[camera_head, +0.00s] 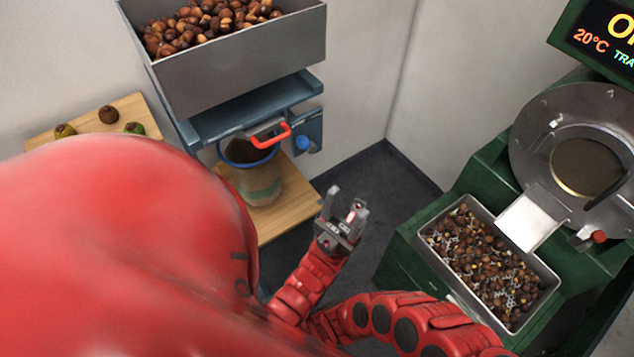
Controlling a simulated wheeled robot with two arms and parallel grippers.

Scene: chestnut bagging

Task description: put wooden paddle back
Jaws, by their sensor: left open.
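I cannot make out the wooden paddle anywhere in the head view. My left gripper (344,208) is open, with a gap between its grey fingers and nothing visible held there. It points up over the dark floor, between the wooden table and the green roasting machine, apart from both. My right gripper is not in view. A large red part of my own body hides the left and lower left of the picture.
A steel hopper (240,62) of chestnuts stands above a blue dispenser with a red handle (271,134). Below it, a bucket-like container (262,186) stands on a wooden table (300,198). At right, the green roaster (402,250) carries a metal tray (549,279) of chestnuts.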

